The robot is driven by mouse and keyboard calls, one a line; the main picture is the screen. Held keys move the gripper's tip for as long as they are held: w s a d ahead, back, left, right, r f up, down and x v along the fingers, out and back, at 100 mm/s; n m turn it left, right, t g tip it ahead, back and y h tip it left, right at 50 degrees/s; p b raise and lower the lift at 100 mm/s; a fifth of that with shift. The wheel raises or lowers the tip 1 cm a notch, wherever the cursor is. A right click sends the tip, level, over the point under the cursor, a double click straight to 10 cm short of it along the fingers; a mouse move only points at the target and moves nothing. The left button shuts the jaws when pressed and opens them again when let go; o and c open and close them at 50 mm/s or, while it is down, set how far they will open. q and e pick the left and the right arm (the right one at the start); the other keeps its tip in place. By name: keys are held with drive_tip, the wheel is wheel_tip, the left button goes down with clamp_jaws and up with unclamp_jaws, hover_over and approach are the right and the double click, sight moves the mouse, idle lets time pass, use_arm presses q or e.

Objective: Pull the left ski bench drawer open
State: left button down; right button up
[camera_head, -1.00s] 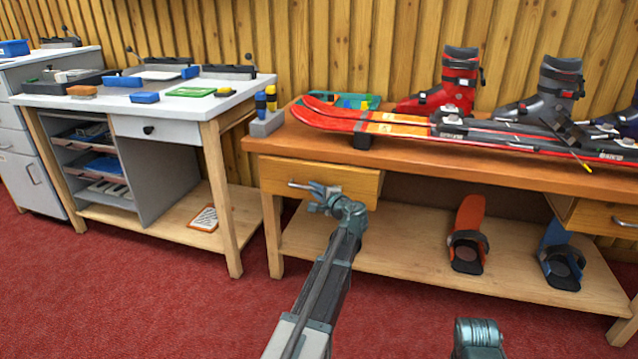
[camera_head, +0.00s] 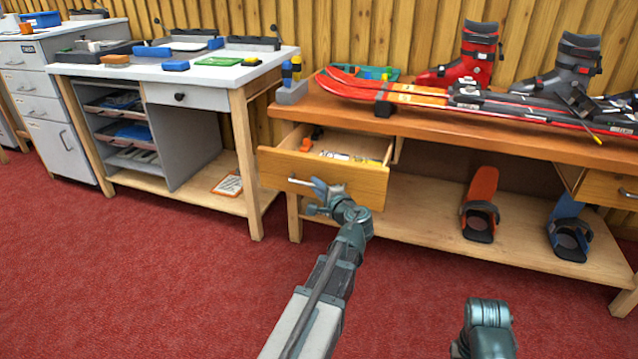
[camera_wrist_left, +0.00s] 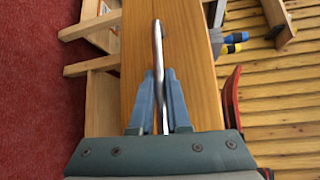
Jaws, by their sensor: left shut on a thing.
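The left ski bench drawer (camera_head: 352,182) is a wooden drawer under the left end of the ski bench. It stands part way out, and small items show inside it. Its metal bar handle (camera_head: 297,181) is on the front; it also shows in the left wrist view (camera_wrist_left: 158,50). My left gripper (camera_head: 318,191) is shut on the handle, with a blue-grey finger on each side of it in the left wrist view (camera_wrist_left: 159,95). My right arm shows only in part at the bottom of the head view, and its gripper is out of view.
Skis (camera_head: 430,97), a red boot (camera_head: 470,60) and a grey boot (camera_head: 568,68) are on the bench top (camera_head: 440,122). Two bindings (camera_head: 480,210) stand on the lower shelf. A white-topped workbench (camera_head: 200,72) stands to the left. The red floor in front is clear.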

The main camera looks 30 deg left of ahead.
use_arm(q)
drive_tip(key=shift+s+d, duration=0.1)
drive_tip(key=shift+s, duration=0.1)
drive_tip(key=c, duration=0.9)
unclamp_jaws()
drive_tip(key=p+v, duration=0.2)
drive_tip(key=v, duration=1.1)
drive_tip(key=shift+s+d, duration=0.2)
drive_tip(key=shift+d, duration=0.15)
